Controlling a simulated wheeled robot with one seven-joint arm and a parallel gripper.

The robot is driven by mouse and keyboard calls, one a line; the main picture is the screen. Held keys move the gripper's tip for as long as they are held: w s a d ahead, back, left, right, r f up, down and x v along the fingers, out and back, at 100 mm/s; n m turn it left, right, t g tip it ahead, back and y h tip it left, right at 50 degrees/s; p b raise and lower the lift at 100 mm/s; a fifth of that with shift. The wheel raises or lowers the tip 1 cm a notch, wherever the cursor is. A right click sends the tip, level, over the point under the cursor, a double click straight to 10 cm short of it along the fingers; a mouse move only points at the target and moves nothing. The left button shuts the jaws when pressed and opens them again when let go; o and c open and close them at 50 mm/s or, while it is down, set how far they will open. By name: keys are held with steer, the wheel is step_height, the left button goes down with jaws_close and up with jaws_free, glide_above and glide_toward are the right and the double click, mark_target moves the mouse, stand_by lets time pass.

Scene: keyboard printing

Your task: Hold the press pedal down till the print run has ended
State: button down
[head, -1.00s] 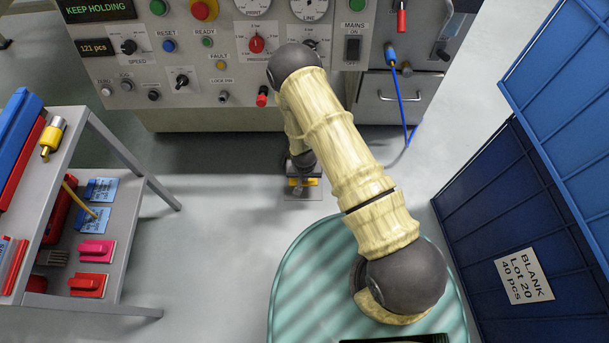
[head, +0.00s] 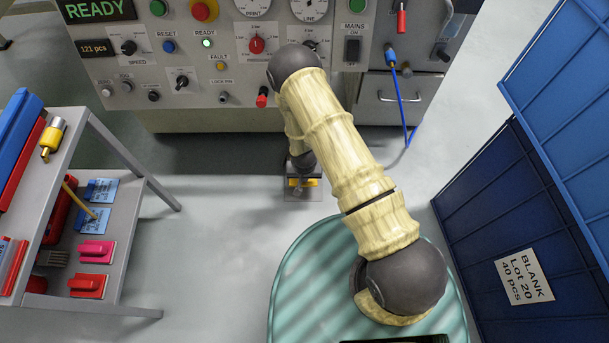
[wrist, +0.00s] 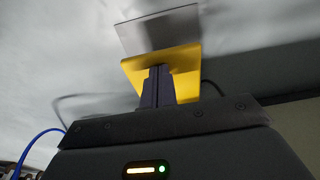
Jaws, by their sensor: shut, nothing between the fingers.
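The press pedal is a yellow plate (head: 313,183) on a grey base (head: 303,195), on the floor before the machine. In the wrist view the yellow plate (wrist: 186,62) lies beyond my fingers, with a grey plate (wrist: 158,30) above it in the picture. My gripper (wrist: 159,72) is shut and empty, its fingertips overlapping the yellow plate. In the head view it is partly hidden below my arm. I cannot tell whether the tips touch or press the pedal. The display (head: 95,9) reads READY, and the green READY lamp (head: 207,43) is lit. The counter (head: 95,48) reads 121 pcs.
A grey shelf cart (head: 120,245) with stamps and tools stands at the left. A blue crate (head: 475,200) labelled BLANK Lot 20 stands at the right. A blue cable (head: 402,105) hangs from the machine panel. The floor between cart and pedal is clear.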

steer(key=shift+s+a+f, duration=0.15)
steer(key=shift+s+f, duration=0.05)
steer(key=shift+s, duration=0.05)
steer(key=r+p, duration=0.4)
steer(key=shift+w+r, duration=0.2)
steer(key=shift+r, duration=0.05)
steer(key=s+r+p, duration=0.4)
steer(key=r, duration=0.5)
steer(key=s+r+p, duration=0.4)
steer(key=r, duration=0.5)
steer(key=shift+p, duration=0.4)
steer(key=shift+r, duration=0.1)
